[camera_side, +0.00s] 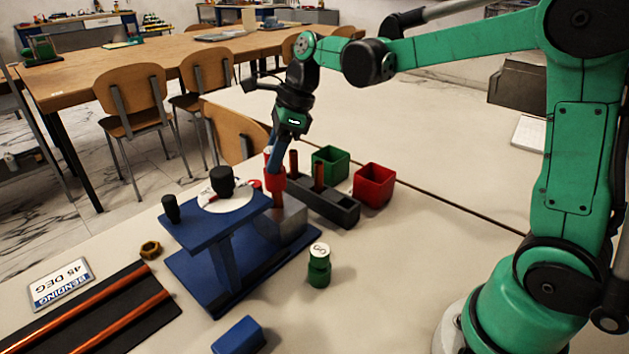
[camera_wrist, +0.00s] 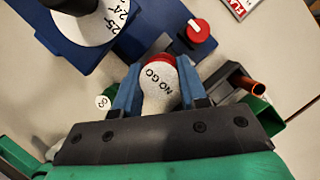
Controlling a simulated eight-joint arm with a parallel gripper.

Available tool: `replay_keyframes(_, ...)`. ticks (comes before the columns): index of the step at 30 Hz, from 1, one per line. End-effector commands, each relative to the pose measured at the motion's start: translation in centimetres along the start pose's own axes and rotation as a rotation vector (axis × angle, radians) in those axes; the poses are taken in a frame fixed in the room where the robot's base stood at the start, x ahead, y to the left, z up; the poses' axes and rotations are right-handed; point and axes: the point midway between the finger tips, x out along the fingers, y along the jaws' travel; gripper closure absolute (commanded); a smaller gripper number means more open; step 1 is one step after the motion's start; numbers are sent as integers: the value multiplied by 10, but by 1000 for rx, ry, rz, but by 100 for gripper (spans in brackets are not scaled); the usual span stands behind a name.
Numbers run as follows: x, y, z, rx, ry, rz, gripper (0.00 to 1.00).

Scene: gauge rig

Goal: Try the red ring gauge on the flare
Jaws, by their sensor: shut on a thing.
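The red ring gauge (camera_side: 276,184) is between the fingers of my gripper (camera_side: 272,160), which is shut on it. In the wrist view its white "NO GO" face (camera_wrist: 160,88) and red rim show between the blue fingers of my gripper (camera_wrist: 158,92). In the side view the gauge is upright above a grey metal block (camera_side: 291,222) beside the blue stand. I do not see the flare; whether it lies under the gauge I cannot tell. A green gauge marked "GO" (camera_side: 320,268) stands on the table, with its face also in the wrist view (camera_wrist: 102,101).
A blue stand (camera_side: 215,222) with a white dial is left of my gripper. A brass nut (camera_side: 150,250) lies left. The front-right table is clear.

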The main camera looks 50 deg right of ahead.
Motion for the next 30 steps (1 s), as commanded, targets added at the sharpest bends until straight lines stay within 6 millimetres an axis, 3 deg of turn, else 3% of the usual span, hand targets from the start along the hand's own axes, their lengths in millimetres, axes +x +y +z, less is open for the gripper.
replay_keyframes(16,-1,0,0,0,0,0,100)
replay_keyframes(30,-24,0,10,0,0,0,100)
